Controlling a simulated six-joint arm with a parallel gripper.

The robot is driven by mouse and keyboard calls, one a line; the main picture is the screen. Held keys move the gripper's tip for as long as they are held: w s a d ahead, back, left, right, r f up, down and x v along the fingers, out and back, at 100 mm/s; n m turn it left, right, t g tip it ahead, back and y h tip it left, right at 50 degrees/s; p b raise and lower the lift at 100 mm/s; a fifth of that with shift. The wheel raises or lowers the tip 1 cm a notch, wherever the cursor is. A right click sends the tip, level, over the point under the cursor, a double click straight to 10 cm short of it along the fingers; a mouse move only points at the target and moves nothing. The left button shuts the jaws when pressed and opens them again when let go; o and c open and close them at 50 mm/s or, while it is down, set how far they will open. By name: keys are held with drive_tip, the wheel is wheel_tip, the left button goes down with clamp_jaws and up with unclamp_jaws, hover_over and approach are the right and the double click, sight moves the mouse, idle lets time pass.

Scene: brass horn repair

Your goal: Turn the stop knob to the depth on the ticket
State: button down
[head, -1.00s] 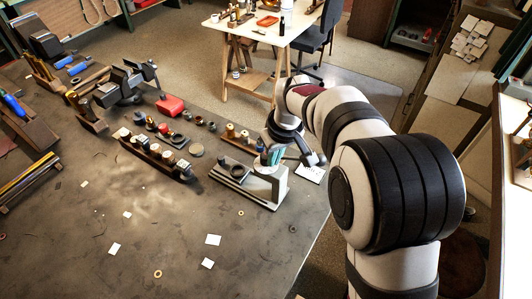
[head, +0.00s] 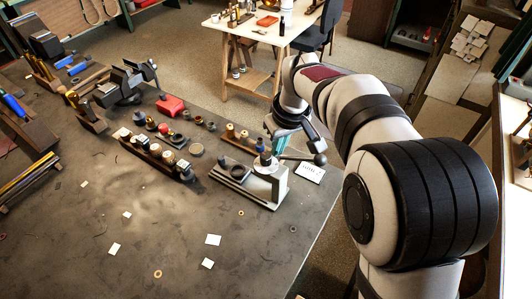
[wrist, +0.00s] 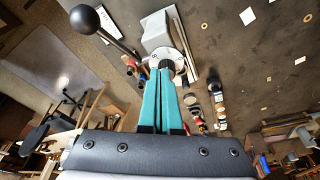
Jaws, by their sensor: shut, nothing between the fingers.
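The press-like fixture (head: 264,186) stands near the right edge of the bench, with a pale grey body and a lever ending in a black ball (head: 319,159). A small round metal knob or dial (head: 265,159) sits on its top. In the wrist view the round dial face (wrist: 180,56) lies just beyond my fingertips, and the black ball (wrist: 85,18) is at upper left. My gripper (wrist: 166,70) has teal fingers shut together and empty, overlapping the dial's edge in view; contact cannot be told. It also shows in the head view (head: 284,145), behind the fixture. The ticket (head: 310,172) lies right of the fixture, its writing unreadable.
A wooden rack (head: 158,153) of small parts stands left of the fixture. Paper scraps and rings lie on the otherwise clear front bench. The lever sticks out close to my gripper.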

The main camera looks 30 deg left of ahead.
sight(266, 159)
drive_tip(key=shift+a+v, duration=0.2)
drive_tip(key=shift+v, duration=0.8)
drive_tip(key=shift+w+r, duration=0.1)
drive_tip(key=f, duration=0.2)
drive_tip(key=s+a+f, duration=0.1)
drive_tip(key=f, duration=0.1)
drive_tip(key=s+f, duration=0.1)
drive_tip(key=f, duration=0.1)
drive_tip(key=shift+a, duration=0.2)
drive_tip(key=shift+w+a, duration=0.15)
drive_tip(key=shift+w, duration=0.1)
